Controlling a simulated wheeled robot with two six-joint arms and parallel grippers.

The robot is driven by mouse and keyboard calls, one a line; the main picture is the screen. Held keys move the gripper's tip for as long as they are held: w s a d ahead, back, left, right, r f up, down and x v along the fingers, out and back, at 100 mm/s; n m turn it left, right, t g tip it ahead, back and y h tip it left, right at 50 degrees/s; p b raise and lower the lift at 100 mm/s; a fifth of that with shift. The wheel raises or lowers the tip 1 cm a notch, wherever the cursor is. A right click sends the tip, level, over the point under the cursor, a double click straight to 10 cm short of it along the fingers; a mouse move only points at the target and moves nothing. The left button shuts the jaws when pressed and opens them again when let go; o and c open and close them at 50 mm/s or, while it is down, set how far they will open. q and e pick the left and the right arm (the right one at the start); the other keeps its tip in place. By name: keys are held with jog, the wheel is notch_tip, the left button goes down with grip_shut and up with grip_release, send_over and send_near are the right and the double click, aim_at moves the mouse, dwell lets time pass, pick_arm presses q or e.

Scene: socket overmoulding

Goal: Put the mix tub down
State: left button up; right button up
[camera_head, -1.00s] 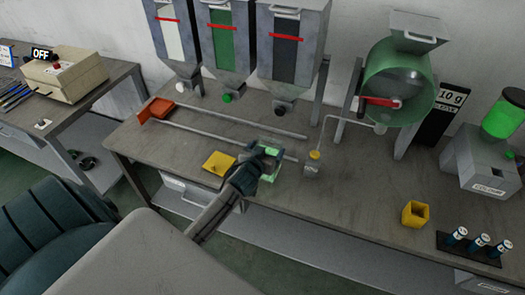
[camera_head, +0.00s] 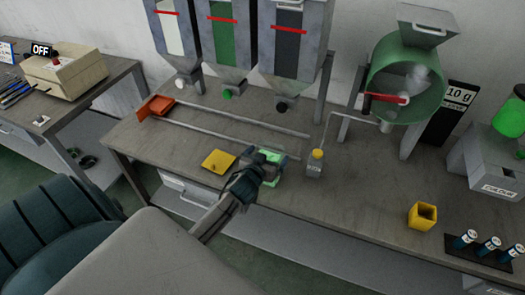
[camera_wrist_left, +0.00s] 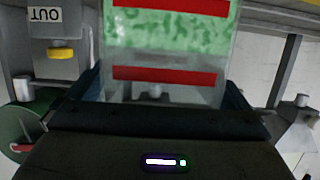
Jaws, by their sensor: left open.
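The mix tub (camera_head: 274,155), a small tub with green showing, is at my left gripper (camera_head: 262,168) over the middle of the bench. In the left wrist view, a clear surface with mottled green and red bands (camera_wrist_left: 170,74) fills the space ahead of the dark jaws; I take it for the tub. My left gripper is open, with its jaws beside the tub. The hand hides the tub's near side and base, so I cannot tell whether it rests fully on the bench. My right gripper is not in view.
A small post with a yellow top (camera_head: 317,154) stands just right of the tub. Metal rails (camera_head: 225,138) run behind it. A yellow plate (camera_head: 218,162) lies to its left. A green drum (camera_head: 436,95) stands at the back right.

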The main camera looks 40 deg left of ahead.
pick_arm(q)
jog(key=b+v, duration=0.2)
jog(key=v, duration=0.9)
jog(key=shift+s+r+b, duration=0.2)
jog(key=shift+s+b, duration=0.1)
jog(key=shift+b, duration=0.1)
